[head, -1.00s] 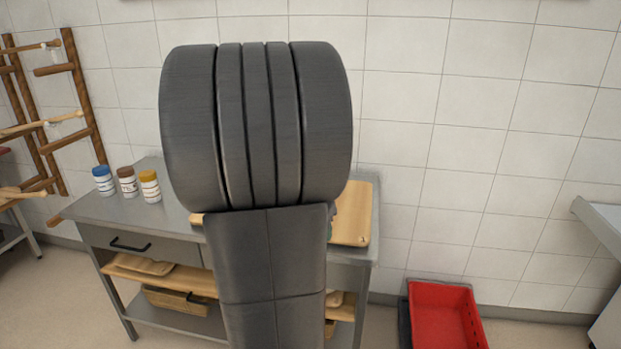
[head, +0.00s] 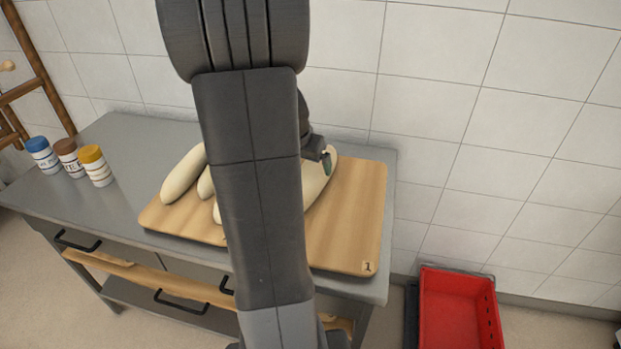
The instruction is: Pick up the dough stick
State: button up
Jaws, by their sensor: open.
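Several pale dough sticks lie on a wooden board (head: 347,230) on the metal table. One dough stick (head: 183,175) lies at the board's left. Another dough piece (head: 318,182) shows to the right of my arm. My arm hides the middle of the board and parts of the dough between them. My gripper (head: 325,160) is mostly hidden behind my arm; one fingertip shows above the right dough piece, and the jaws are open. I cannot tell whether it touches the dough.
Three jars with blue, brown and yellow lids (head: 93,165) stand at the table's (head: 120,140) left end. A tiled wall (head: 450,100) is close behind the table. A red crate (head: 458,310) sits on the floor at the right. A wooden rack (head: 35,85) stands at the far left.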

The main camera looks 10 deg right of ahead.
aim_at(309, 171)
jog(key=shift+x, duration=3.5)
jog(key=shift+s, duration=0.1)
jog(key=c, duration=1.4)
